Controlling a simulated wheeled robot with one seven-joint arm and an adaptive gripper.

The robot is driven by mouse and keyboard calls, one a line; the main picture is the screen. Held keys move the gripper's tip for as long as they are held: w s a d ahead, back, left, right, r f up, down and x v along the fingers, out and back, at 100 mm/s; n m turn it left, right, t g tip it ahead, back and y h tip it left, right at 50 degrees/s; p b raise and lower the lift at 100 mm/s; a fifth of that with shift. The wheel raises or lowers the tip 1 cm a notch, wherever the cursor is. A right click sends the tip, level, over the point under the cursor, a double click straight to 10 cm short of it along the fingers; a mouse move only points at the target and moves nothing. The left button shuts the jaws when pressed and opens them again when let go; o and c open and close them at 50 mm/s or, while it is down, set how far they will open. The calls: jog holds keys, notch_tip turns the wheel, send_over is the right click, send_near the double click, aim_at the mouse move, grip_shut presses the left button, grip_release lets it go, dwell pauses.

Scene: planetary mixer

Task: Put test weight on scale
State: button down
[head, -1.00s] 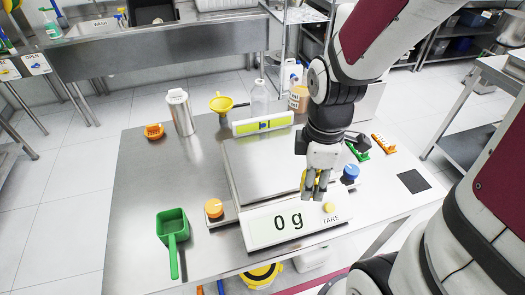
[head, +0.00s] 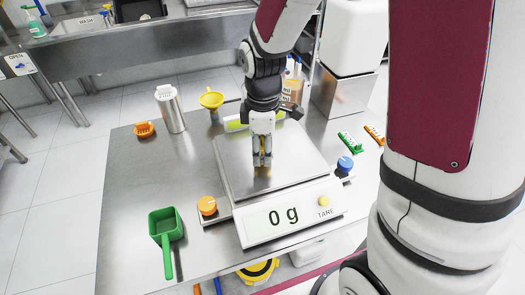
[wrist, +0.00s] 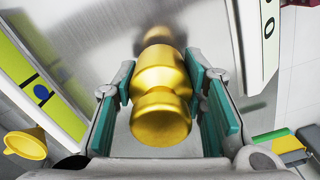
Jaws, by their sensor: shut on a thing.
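The brass test weight (wrist: 160,100) is gripped between the green finger pads of my gripper (wrist: 160,88) in the wrist view. In the head view my gripper (head: 262,162) points down over the middle of the scale's steel pan (head: 300,165), and only a little of the weight shows between the fingers. The weight is over the pan and mirrored in it; I cannot tell whether its base touches. The scale display (head: 280,217) reads 0 g. The yellow TARE button (head: 324,201) is to the right of the reading.
A green scoop (head: 167,235) lies at the table's left front. Orange (head: 207,206) and blue (head: 345,164) knobs flank the scale. A metal canister (head: 170,109) and yellow funnel (head: 211,99) stand behind left. Green (head: 349,142) and orange (head: 375,134) pieces lie right. The left table is mostly clear.

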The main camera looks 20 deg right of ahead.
jog(key=shift+f, duration=0.85)
jog(key=shift+f, duration=0.1)
jog(key=c, duration=1)
grip_release()
notch_tip(320, 180, up, 12)
jog(key=shift+r, duration=0.15)
jog(key=s+d+r+m+t, duration=0.1)
jog(key=s+r+m+t, duration=0.1)
jog(key=s+r+m, duration=0.3)
jog(key=s+d+r+m+t, duration=0.2)
jog(key=s+r+m, duration=0.3)
jog(key=s+m, duration=0.3)
jog(key=s+t, duration=0.1)
jog(key=s, duration=0.2)
jog(key=shift+r+m, duration=0.3)
jog(key=shift+r, duration=0.05)
